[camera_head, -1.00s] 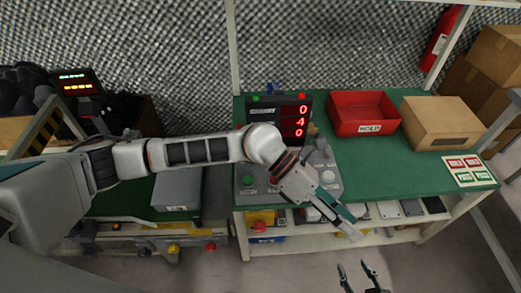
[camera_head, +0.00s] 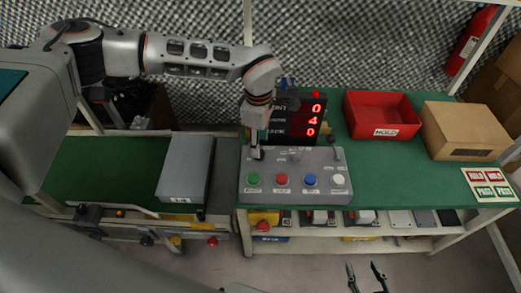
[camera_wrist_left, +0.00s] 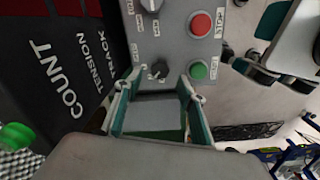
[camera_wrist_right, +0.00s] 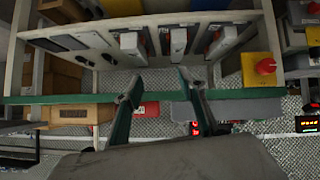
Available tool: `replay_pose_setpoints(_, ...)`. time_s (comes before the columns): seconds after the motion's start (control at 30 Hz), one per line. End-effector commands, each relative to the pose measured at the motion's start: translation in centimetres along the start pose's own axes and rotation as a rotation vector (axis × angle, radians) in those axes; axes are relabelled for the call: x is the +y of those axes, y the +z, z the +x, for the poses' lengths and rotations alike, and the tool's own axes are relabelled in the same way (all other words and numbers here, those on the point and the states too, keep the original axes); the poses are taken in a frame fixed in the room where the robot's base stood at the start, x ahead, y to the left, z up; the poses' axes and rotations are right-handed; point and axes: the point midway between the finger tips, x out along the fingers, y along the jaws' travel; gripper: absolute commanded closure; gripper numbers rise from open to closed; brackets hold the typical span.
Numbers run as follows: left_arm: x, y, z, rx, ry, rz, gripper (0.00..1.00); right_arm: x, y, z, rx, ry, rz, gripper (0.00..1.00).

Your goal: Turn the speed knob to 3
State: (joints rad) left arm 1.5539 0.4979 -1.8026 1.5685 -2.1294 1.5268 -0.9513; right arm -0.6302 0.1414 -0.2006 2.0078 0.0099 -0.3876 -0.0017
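The grey control panel (camera_head: 318,163) stands on the green bench with a row of green, red, blue and white buttons. In the left wrist view the panel (camera_wrist_left: 178,45) shows a small dark knob (camera_wrist_left: 158,70) and a larger knob (camera_wrist_left: 152,4) cut by the top edge. Their labels are too small to read. My left gripper (camera_head: 256,152) points down over the panel's left end. In its wrist view it is open, the small knob lying between and just beyond the fingertips (camera_wrist_left: 158,82); contact cannot be told. My right gripper (camera_head: 366,268) is open and empty, low in front of the bench.
A dark display (camera_head: 305,115) with red digits 0, 4, 0 stands behind the panel, close to my left gripper. A red bin (camera_head: 383,130) and a cardboard box (camera_head: 465,128) stand to the right. A grey box (camera_head: 185,165) sits on the left green surface.

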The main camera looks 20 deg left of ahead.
Motion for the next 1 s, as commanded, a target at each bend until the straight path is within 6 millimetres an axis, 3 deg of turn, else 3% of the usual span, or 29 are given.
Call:
replay_pose_setpoints(0.1, -0.1, 0.1, 2.2, -0.001, -0.004, 0.000, 0.60, -0.2, 0.6, 0.0, -0.007, -0.002, -0.001, 0.60)
replay_pose_setpoints(0.3, -0.1, 0.1, 4.1, -0.002, -0.002, -0.001, 0.60, -0.2, 0.8, 0.0, -0.010, -0.002, -0.003, 0.60)
replay_pose_setpoints(0.67, 0.0, 0.1, 4.5, -0.003, 0.000, -0.001, 0.60, 0.1, 0.2, 0.1, 0.001, 0.003, -0.005, 0.60)
replay_pose_setpoints(0.8, 0.0, 0.1, 4.5, -0.003, 0.000, -0.001, 0.96, 0.2, -0.2, 0.3, 0.007, 0.005, -0.006, 0.60)
replay_pose_setpoints(1.0, 0.0, 0.1, 4.5, -0.003, 0.000, -0.003, 0.99, 0.3, -0.3, 0.4, 0.010, 0.006, -0.006, 0.60)
